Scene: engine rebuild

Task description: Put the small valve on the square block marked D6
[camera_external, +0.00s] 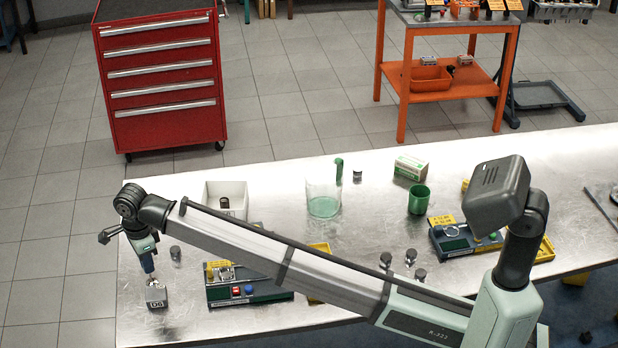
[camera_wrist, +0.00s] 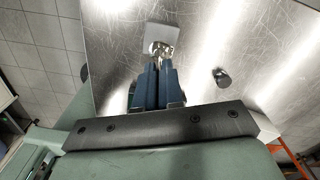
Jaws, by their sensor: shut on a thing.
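The square block (camera_external: 156,298) is grey metal with a label reading "D6" on its front face, and stands at the left end of the bench. My gripper (camera_external: 150,274) points down just above it. In the wrist view the blue fingers (camera_wrist: 159,66) are shut on a small shiny metal piece, the small valve (camera_wrist: 162,49). The valve is right over the pale square top of the block (camera_wrist: 152,30). Its lower part is hard to make out, so I cannot tell whether it touches the block. The fingers hide part of it.
A small metal part (camera_external: 176,254) stands right of the block; it also shows in the wrist view (camera_wrist: 222,78). A glass beaker (camera_external: 323,190) and green cup (camera_external: 419,199) stand farther right.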

